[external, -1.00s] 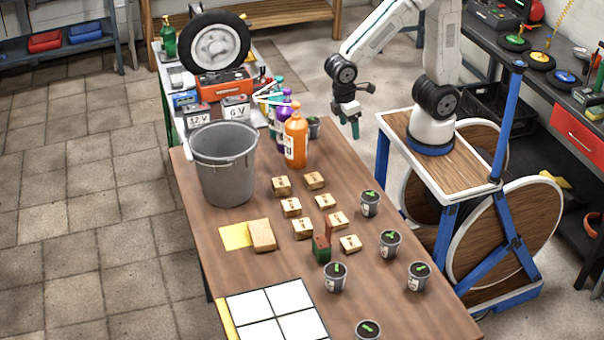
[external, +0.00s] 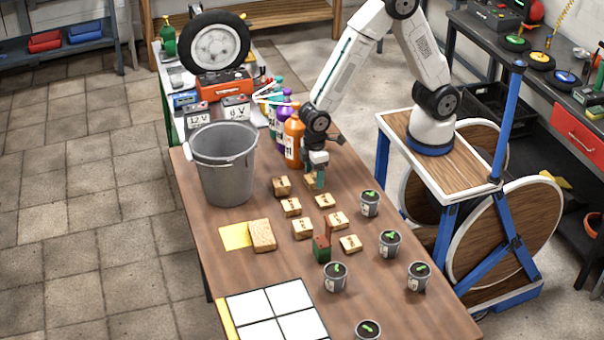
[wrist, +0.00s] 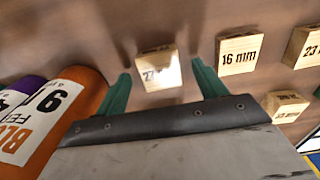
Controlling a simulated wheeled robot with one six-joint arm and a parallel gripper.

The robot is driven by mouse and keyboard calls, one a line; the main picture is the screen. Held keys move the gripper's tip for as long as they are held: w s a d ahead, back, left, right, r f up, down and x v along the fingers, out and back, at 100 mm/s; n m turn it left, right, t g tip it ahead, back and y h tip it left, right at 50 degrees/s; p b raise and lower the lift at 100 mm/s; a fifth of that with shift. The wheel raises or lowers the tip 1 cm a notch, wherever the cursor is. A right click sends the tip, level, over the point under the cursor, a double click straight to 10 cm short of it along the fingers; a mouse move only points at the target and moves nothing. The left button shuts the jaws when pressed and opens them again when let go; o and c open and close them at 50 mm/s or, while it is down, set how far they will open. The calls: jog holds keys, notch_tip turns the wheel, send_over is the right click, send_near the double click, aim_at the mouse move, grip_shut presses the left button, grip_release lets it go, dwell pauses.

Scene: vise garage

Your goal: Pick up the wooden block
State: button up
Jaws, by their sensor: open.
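Several small wooden blocks with printed labels stand on the brown table. One block lies under my gripper (external: 319,181), and its visible edge (external: 309,182) shows beside the fingers in the external view. In the wrist view this block (wrist: 158,72), its label partly glared and starting with "2", shows between the green fingertips of my gripper (wrist: 161,72). The fingers are apart and I cannot tell whether they touch it. A block marked "16 mm" (wrist: 238,54) is to its right. A larger wooden block (external: 262,235) lies beside a yellow square (external: 235,236).
A grey bucket (external: 226,175) is to the left. Several small pots, one here (external: 370,205), stand to the right. A white-panelled board (external: 270,303) lies in front.

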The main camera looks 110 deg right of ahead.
jog(key=shift+f, duration=0.65)
jog(key=c, duration=1.1)
jog(key=shift+o, duration=0.2)
